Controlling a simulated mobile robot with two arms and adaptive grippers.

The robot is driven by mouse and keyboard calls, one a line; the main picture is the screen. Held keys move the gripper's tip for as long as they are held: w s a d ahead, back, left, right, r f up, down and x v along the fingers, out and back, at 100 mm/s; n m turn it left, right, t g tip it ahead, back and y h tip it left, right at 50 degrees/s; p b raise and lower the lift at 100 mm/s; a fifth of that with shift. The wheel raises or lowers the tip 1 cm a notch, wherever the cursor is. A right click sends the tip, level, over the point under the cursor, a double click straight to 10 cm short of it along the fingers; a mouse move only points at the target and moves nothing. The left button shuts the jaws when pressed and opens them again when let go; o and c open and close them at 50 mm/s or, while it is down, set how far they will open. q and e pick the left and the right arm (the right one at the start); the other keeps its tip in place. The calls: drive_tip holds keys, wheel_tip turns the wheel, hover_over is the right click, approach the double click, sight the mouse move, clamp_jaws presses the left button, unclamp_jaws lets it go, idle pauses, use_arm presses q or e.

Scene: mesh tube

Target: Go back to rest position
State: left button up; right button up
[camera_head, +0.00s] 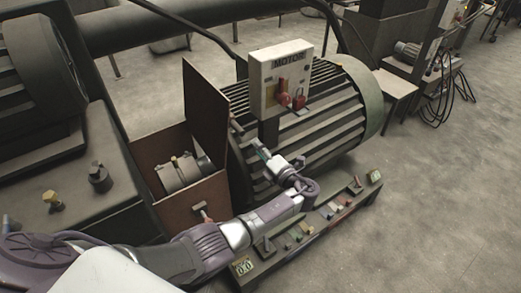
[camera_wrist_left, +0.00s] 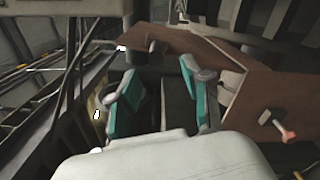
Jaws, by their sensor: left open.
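My left gripper (camera_head: 264,153) is at the end of the purple and white arm that comes in from the lower left. It is in front of the ribbed motor housing (camera_head: 335,112), below the white panel marked MOTOR (camera_head: 279,78). In the left wrist view its two teal-padded fingers (camera_wrist_left: 158,92) stand apart, with nothing between them. The brown box (camera_head: 190,199) stands to the left of the gripper with its door (camera_head: 205,108) open. A grey cylindrical fitting (camera_head: 183,173) sits inside the box. My right gripper is not in view.
The panel has red knobs (camera_head: 292,100). A ledge with several coloured buttons (camera_head: 318,223) runs along the front of the motor, close to my forearm. The red-tipped handle (camera_wrist_left: 286,134) sticks out from the box. Clear floor (camera_head: 430,190) lies to the right.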

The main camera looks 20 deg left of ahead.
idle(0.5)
use_arm(q)
drive_tip(key=s+f+n+g+h, duration=0.2)
drive_tip(key=s+f+n+h, duration=0.15)
drive_tip(key=s+f, duration=0.55)
drive_tip(key=s+f+n+g+h, duration=0.1)
drive_tip(key=s+f+n+h, duration=0.3)
drive_tip(key=f, duration=1)
drive_tip(key=s+f+n+g+h, duration=0.2)
drive_tip(key=s+f+n, duration=0.3)
drive_tip(key=s+f, duration=0.45)
drive_tip(key=s+d+f+n+g+h, duration=0.1)
drive_tip(key=s+f+n+h, duration=0.1)
drive_tip(key=s+f+n, duration=0.2)
drive_tip(key=s+d+f+n+g+h, duration=0.1)
drive_tip(key=s+f+n, duration=0.4)
drive_tip(key=s+n, duration=0.6)
drive_tip(key=s+d+f+n+g+h, duration=0.1)
drive_tip(key=s+f+n+h, duration=0.2)
drive_tip(key=s, duration=1.4)
wheel_tip(320, 180, down, 2)
drive_tip(key=n, duration=0.5)
drive_tip(key=shift+s+d+f, duration=0.15)
drive_tip(key=shift+s+d, duration=0.05)
drive_tip(key=shift+d, duration=0.2)
